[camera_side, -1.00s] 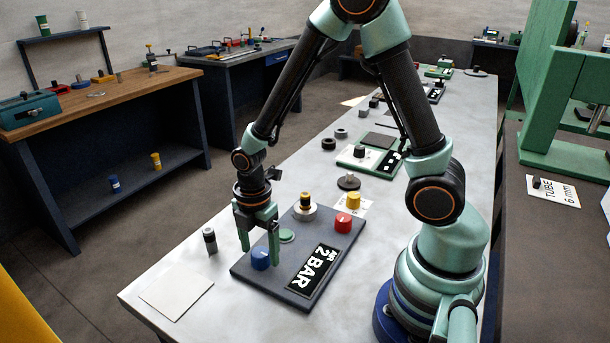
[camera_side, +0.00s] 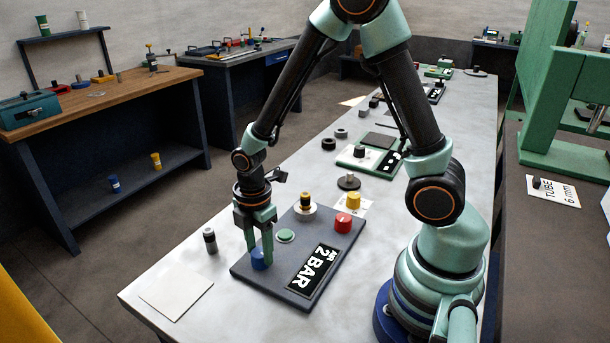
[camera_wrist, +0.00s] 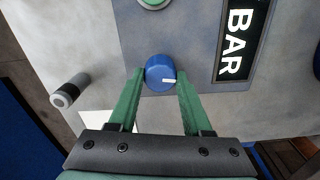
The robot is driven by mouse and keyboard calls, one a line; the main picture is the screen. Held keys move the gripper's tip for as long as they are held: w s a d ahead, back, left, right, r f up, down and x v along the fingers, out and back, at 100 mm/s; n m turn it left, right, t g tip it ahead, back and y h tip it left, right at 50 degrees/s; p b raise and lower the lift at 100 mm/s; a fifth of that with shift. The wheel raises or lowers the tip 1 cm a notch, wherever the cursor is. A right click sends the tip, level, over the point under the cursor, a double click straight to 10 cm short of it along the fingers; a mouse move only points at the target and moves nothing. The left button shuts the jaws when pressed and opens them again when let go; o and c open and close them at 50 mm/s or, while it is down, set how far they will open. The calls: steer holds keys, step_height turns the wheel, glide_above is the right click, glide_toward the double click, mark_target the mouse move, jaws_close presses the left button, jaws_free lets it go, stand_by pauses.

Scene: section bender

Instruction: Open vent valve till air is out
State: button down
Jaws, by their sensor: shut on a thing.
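A dark panel (camera_side: 276,293) lies on the grey table and carries a sign (camera_side: 313,270) reading "AIR 2 BAR". A blue knob (camera_wrist: 160,73) with a white mark stands on the panel's front left corner. My gripper (camera_wrist: 159,76) is shut on the blue knob, with one green finger on each side of it. In the side view the fingers (camera_side: 260,255) partly hide the knob. The knob's white mark points right in the wrist view. I cannot tell which knob is the vent valve.
The panel also holds a green button (camera_side: 286,236), a red knob (camera_side: 343,223) and a yellow-and-black fitting (camera_side: 305,203). A yellow knob (camera_side: 353,200) stands behind.

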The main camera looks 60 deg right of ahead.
steer(key=m, duration=0.4)
steer(key=shift+m, duration=0.3)
steer(key=m, duration=0.3)
steer(key=shift+m, duration=0.3)
steer(key=m, duration=0.4)
steer(key=shift+m, duration=1.9)
steer(key=shift+c, duration=1.7)
jaws_free()
steer(key=shift+r, duration=0.1)
